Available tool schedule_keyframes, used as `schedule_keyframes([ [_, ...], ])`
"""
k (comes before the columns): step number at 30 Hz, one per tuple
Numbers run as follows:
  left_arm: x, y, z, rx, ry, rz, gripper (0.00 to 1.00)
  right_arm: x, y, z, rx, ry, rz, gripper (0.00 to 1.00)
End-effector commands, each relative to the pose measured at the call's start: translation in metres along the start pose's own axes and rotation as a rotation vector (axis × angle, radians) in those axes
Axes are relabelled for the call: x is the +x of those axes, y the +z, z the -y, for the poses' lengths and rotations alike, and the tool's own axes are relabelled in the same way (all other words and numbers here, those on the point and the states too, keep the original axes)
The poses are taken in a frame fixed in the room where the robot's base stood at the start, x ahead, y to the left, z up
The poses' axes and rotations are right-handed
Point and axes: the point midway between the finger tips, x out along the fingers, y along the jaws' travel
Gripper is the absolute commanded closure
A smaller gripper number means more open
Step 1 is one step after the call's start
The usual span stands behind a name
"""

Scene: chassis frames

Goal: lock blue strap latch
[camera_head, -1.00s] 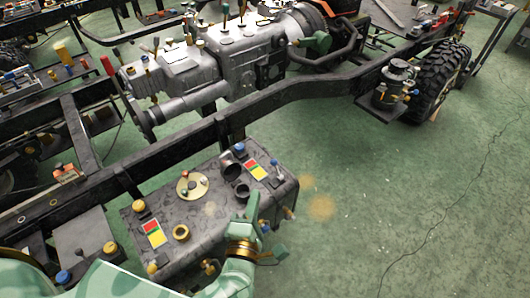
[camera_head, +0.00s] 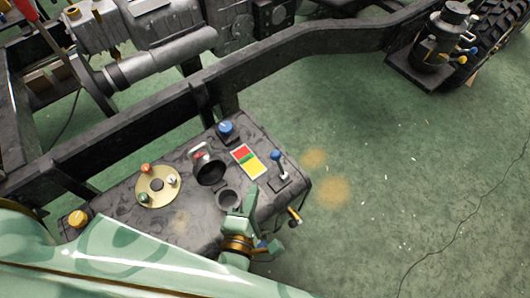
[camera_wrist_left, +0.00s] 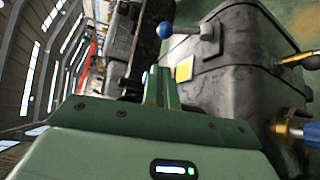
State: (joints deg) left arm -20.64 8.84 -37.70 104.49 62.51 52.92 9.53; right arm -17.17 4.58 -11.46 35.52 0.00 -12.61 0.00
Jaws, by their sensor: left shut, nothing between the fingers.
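A dark tank (camera_head: 192,228) beside the frame rail carries several fittings. A blue ball-ended lever (camera_head: 277,158) stands at its right end, and a blue knob (camera_head: 226,128) sits near its back edge. I cannot tell which blue part is the strap latch. The wrist view shows a blue-ended lever (camera_wrist_left: 165,30) beyond the fingers and a blue part with a brass fitting (camera_wrist_left: 300,132) at right. My left gripper (camera_head: 250,192) is shut and empty near the tank's front right edge; it also shows in the wrist view (camera_wrist_left: 160,76). My right gripper is out of view.
On the tank are a dark filler opening (camera_head: 210,171), a red-and-yellow label (camera_head: 248,161), a round plate with small knobs (camera_head: 157,186) and a yellow cap (camera_head: 77,218). A yellow-tipped lever (camera_head: 294,217) juts from its right side.

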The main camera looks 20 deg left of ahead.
Motion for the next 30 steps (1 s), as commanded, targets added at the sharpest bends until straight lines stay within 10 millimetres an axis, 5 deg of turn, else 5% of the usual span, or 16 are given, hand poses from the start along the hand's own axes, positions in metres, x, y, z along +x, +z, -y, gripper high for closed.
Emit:
schedule_keyframes([
  [14,0.004,-0.001,0.004,0.001,-0.002,-0.001,1.00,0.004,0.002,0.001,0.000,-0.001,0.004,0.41],
  [30,0.087,-0.001,0.006,0.000,-0.003,-0.001,1.00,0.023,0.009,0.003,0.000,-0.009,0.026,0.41],
])
